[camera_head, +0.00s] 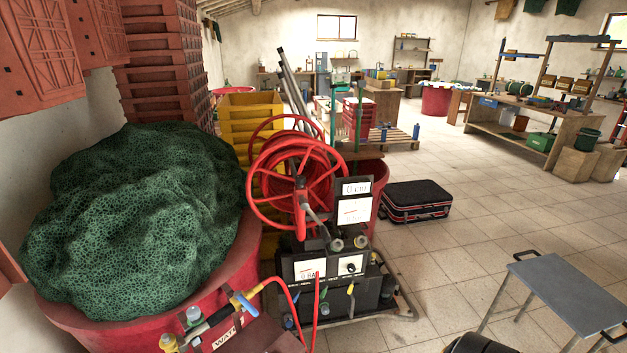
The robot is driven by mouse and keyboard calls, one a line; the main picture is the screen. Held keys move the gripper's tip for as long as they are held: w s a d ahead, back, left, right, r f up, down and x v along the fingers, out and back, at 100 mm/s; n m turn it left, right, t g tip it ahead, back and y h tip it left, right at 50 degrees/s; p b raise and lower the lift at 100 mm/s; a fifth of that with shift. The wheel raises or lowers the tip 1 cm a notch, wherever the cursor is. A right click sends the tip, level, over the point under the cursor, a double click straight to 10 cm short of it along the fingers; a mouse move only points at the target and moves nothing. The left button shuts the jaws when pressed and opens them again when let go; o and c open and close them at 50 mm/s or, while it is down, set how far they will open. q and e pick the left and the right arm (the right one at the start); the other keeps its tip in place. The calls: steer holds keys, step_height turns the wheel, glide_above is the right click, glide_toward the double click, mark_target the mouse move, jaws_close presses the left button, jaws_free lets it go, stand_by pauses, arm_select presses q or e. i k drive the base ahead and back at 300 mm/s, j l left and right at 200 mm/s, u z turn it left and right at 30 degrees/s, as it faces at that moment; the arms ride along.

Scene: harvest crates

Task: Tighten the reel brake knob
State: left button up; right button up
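A red hose reel (300,185) with spoked wheels and coiled red hose stands upright on a dark machine (330,290) with dials and white labels. A grey arm reaches from the reel's hub down to the right. Two round knob-like fittings, one at the left (337,244) and one at the right (361,241), sit below the upper display panel (354,205). A small black knob (351,268) is on the lower panel. I cannot tell which of these is the reel brake knob. Neither of my grippers is in view.
A red tub (250,250) heaped with green netting (130,220) stands left of the machine. Yellow crates (250,118) stand behind it. A black case (415,200) lies on the floor behind. A grey table (570,290) is at the right. Tiled floor between is clear.

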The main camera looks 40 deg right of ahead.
mark_target(300, 179)
steer(key=z, duration=1.4)
steer(key=u, duration=1.4)
steer(key=l+z, duration=1.05)
